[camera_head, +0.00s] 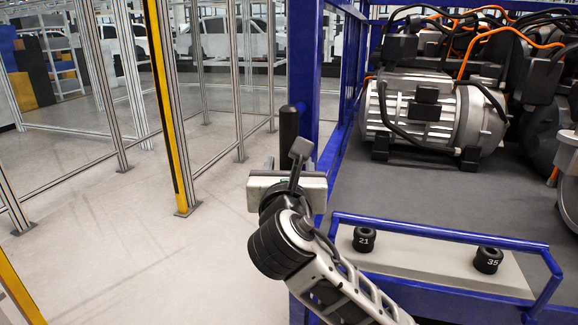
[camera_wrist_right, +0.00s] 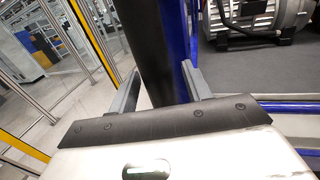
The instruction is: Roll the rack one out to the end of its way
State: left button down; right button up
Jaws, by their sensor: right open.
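The rack (camera_head: 303,60) is a tall blue frame with a dark grey deck, at centre and right in the head view. A black upright bar handle (camera_head: 289,128) stands at its near left post. My right gripper (camera_head: 290,160) is at this handle. In the right wrist view the handle (camera_wrist_right: 146,45) rises between the two grey fingers of the open right gripper (camera_wrist_right: 160,82), with gaps visible beside it. The handle's lower part is hidden behind the gripper body. My left gripper is in neither view.
A silver drive unit (camera_head: 432,112) with black and orange cables sits on the deck, with more units at right. A front ledge (camera_head: 430,262) holds two black knobs marked 21 and 35. Left is open floor (camera_head: 130,250), with a yellow-black post (camera_head: 165,90) and fence panels.

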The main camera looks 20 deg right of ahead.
grip_shut()
dwell(1.5)
